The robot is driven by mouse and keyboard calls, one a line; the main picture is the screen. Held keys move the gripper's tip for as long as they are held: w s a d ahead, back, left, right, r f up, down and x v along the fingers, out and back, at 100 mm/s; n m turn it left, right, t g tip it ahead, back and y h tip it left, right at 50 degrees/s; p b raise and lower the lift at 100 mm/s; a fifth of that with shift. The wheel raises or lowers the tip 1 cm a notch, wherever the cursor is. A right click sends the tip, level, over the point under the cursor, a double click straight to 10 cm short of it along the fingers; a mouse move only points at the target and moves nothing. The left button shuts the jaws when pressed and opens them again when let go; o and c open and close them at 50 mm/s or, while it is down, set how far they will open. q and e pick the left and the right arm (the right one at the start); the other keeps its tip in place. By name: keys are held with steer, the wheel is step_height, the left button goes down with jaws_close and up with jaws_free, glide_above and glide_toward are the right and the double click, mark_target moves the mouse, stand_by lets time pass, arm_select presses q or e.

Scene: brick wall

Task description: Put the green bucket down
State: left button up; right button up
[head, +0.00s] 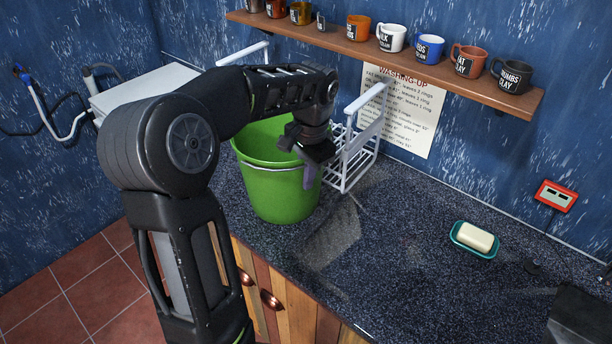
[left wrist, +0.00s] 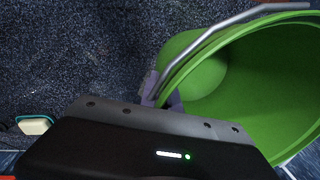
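The green bucket (head: 275,190) stands upright in the head view, at or just above the speckled dark worktop (head: 400,250), near its front edge. I cannot tell whether its base touches. My left gripper (head: 312,165) is at the bucket's right rim, pointing down, with a greyish-purple finger against the outside. In the left wrist view, the bucket (left wrist: 255,85) fills the right side, its grey handle lying along the rim. The fingers (left wrist: 165,95) are close together on the rim, one each side, largely hidden by the gripper body. My right gripper is not in view.
A white wire dish rack (head: 350,160) stands right behind the bucket, by the wall. A soap dish (head: 458,240) with soap (head: 474,236) lies to the right. A wooden shelf (head: 420,72) of mugs hangs above. The worktop between bucket and soap is clear.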

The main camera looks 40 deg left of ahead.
arm_select(q)
steer(key=o, duration=0.4)
steer(key=shift+r, duration=0.1)
steer(key=shift+r, duration=0.2)
steer(key=r, duration=0.5)
steer(key=shift+d, duration=0.3)
steer(key=shift+s+d+r+p, duration=0.1)
steer(key=shift+d+r+p, duration=0.1)
steer(key=shift+r+p, duration=1.15)
steer(key=shift+d+r+p, duration=0.15)
steer(key=shift+r+p, duration=0.5)
steer(key=shift+r, duration=1.35)
